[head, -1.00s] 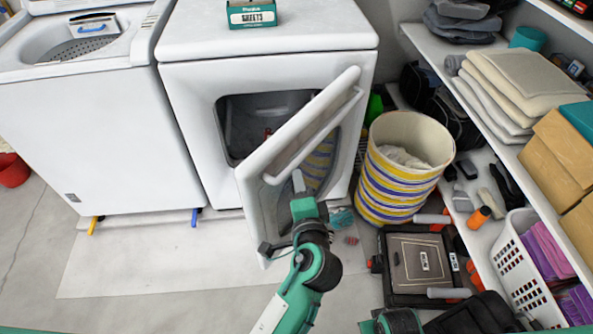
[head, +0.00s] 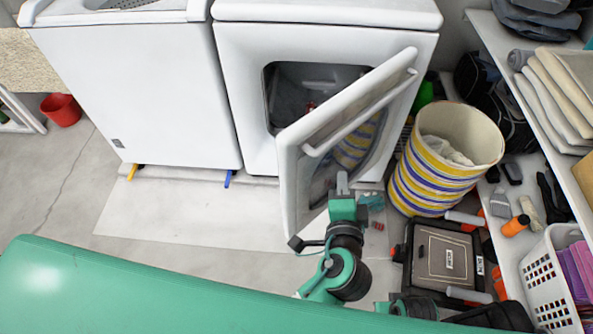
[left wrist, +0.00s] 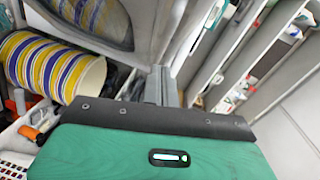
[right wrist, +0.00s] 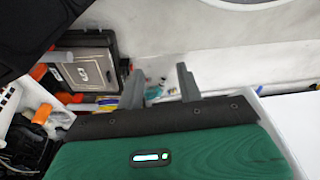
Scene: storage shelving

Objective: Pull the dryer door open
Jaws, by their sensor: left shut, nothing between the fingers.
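The white dryer (head: 330,38) has its door (head: 291,190) standing partly open, with part of the dark drum opening showing behind it. A long handle bar (head: 360,117) runs slanting along the door's upper part. My left gripper (head: 342,180) is shut and empty, low in front of the door's glass side; I cannot tell whether it touches the door. In the left wrist view its shut fingers (left wrist: 160,84) show near the door's dark window (left wrist: 100,20). My right gripper (right wrist: 160,82) is open and empty in the right wrist view, above the floor.
A striped hamper (head: 425,180) stands right of the door. A black toolbox (head: 445,262), orange items and a white basket (head: 550,285) crowd the right side by the shelves. A white washer (head: 125,90) stands left. The floor (head: 150,210) before both machines is clear.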

